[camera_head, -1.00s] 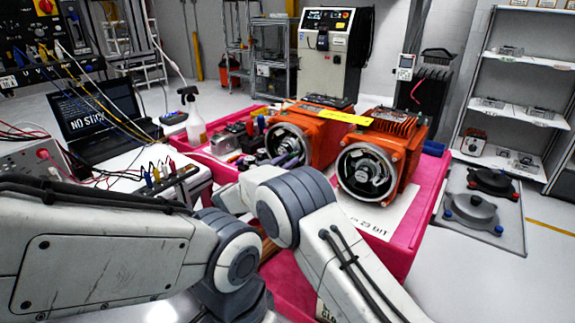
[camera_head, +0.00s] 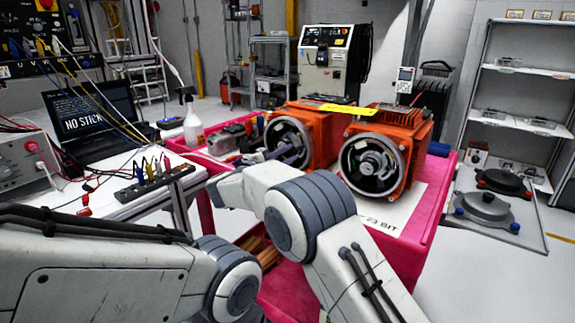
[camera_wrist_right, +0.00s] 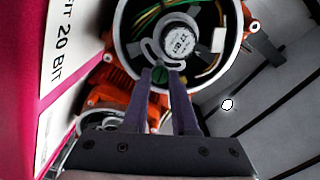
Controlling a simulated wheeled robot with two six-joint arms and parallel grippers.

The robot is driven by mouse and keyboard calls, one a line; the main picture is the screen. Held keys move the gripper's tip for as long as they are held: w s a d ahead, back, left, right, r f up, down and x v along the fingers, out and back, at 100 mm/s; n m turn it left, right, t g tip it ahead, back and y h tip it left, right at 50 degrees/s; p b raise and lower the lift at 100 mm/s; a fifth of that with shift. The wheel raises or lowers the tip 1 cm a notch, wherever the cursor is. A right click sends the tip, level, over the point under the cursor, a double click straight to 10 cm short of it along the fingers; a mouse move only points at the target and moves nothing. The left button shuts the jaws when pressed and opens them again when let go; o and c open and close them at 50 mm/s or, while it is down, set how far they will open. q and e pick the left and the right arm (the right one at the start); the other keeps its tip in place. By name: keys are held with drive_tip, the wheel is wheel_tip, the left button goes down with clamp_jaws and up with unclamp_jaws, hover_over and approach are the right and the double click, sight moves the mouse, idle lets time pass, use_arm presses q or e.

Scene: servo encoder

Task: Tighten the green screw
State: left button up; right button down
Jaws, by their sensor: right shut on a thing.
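The green screw (camera_wrist_right: 159,76) sits at the edge of a slotted metal bracket on the round encoder (camera_wrist_right: 180,44), inside the open end of an orange motor. My right gripper (camera_wrist_right: 160,72) has its two purple-grey fingers closed on this screw. In the head view my right gripper (camera_head: 297,147) reaches into the open end of the left orange motor (camera_head: 323,140), and the screw is too small to make out there. The encoder bears a label in the wrist view. My left arm shows at the lower left of the head view, but its gripper is out of view.
A second orange motor (camera_head: 407,137) stands close on the right on the same pink cart (camera_head: 432,215). A white bench with a laptop (camera_head: 92,115) and cables is at left.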

use_arm(q)
drive_tip(key=shift+f+b, duration=1.3)
drive_tip(key=shift+f, duration=0.35)
use_arm(e)
drive_tip(key=shift+f+m, duration=0.1)
drive_tip(key=shift+m, duration=1.5)
drive_tip(key=c, duration=0.7)
unclamp_jaws()
drive_tip(key=shift+s, duration=0.1)
